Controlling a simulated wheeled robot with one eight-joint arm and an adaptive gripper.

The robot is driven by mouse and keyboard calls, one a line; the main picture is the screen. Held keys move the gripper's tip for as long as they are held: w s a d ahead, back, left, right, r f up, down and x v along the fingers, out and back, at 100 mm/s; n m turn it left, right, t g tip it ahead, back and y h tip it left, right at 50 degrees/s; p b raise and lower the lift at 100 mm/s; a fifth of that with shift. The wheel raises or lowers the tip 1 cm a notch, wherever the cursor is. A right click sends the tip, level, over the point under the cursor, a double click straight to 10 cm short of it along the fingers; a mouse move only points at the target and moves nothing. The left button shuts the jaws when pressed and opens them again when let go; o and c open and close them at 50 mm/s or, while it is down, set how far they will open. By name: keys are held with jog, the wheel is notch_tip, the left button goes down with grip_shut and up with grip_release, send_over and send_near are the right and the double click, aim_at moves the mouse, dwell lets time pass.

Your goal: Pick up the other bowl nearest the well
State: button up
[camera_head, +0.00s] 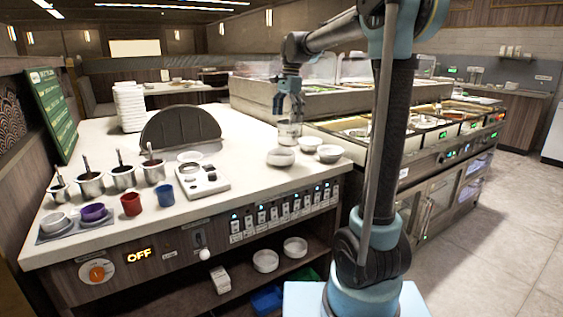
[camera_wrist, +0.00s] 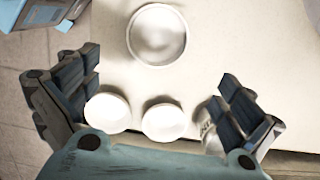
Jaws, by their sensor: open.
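Three white bowls stand close together near the right end of the pale counter in the head view: a larger front-left one (camera_head: 280,157), a back one (camera_head: 309,144) and a right one (camera_head: 329,154). In the wrist view the larger bowl (camera_wrist: 157,34) is at the top, and two smaller bowls (camera_wrist: 108,110) (camera_wrist: 163,121) sit side by side lower down. My gripper (camera_head: 289,118) is above the counter just behind the bowls. In the wrist view its spread fingers (camera_wrist: 158,95) frame the smaller bowls, with nothing held. Metal sauce wells with ladles (camera_head: 90,184) are at the left.
A pale labelled container (camera_wrist: 211,128) is partly hidden by my right finger. A plate stack (camera_head: 129,108) is behind. The counter's front middle is clear.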

send_over(281, 155)
jog(key=s+d, duration=0.1)
jog(key=s, duration=0.2)
notch_tip(281, 155, down, 10)
jog(key=shift+f, duration=0.1)
jog(key=shift+s+a+f, duration=0.1)
jog(key=shift+s+f, duration=0.05)
jog(key=shift+f, duration=0.75)
jog(key=shift+s+a+f, duration=0.15)
jog(key=shift+f, duration=0.75)
jog(key=shift+s+a+f, duration=0.1)
jog(key=shift+s+f, duration=0.05)
jog(key=shift+f, duration=0.75)
jog(key=c, duration=1)
